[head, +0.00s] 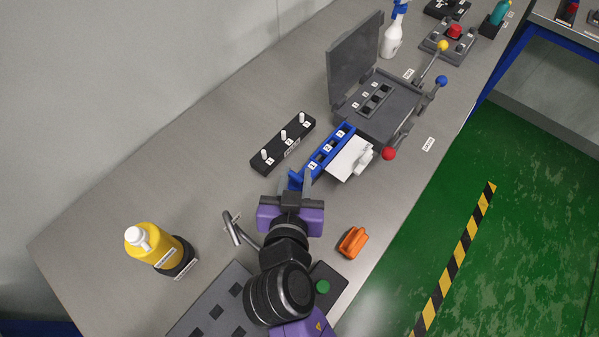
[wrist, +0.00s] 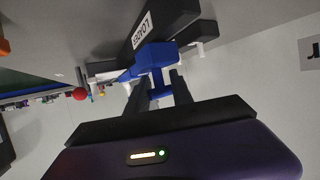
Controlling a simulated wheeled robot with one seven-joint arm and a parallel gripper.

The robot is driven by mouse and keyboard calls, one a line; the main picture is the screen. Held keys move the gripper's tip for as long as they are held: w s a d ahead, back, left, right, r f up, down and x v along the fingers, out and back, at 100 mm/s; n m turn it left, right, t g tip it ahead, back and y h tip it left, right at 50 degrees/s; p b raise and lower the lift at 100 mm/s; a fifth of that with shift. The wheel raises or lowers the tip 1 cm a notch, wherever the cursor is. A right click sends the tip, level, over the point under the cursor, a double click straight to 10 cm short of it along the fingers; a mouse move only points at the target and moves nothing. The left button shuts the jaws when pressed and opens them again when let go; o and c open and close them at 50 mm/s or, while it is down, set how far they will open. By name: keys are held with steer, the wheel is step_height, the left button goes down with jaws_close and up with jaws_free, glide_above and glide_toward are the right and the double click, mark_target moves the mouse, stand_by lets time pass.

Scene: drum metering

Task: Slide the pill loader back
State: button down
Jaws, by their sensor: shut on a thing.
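The pill loader is a long blue slide (head: 328,154) with numbered labels and dark wells along its top. It lies between a black pegged strip and a white block, its far end close to the grey machine. My gripper (head: 300,182) is at its near end, shut on the blue end piece. In the wrist view the fingers of my gripper (wrist: 157,92) are on either side of the blue end block (wrist: 152,58). The wells' contents are too small to tell.
The grey machine (head: 392,124) stands beyond with its lid raised and a red-knobbed lever (head: 389,154) in front. The black strip (head: 283,146) with white pegs lies left. A white block (head: 349,158) sits right. An orange object (head: 353,242) and a yellow bottle (head: 153,243) are nearer.

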steer(key=shift+a+r+y, duration=0.1)
steer(key=shift+a+y, duration=0.2)
steer(key=shift+a, duration=0.15)
steer(key=c, duration=1.3)
jaws_free()
steer(key=shift+d, duration=0.1)
steer(key=shift+b+v, duration=0.65)
steer(key=shift+v, duration=3.2)
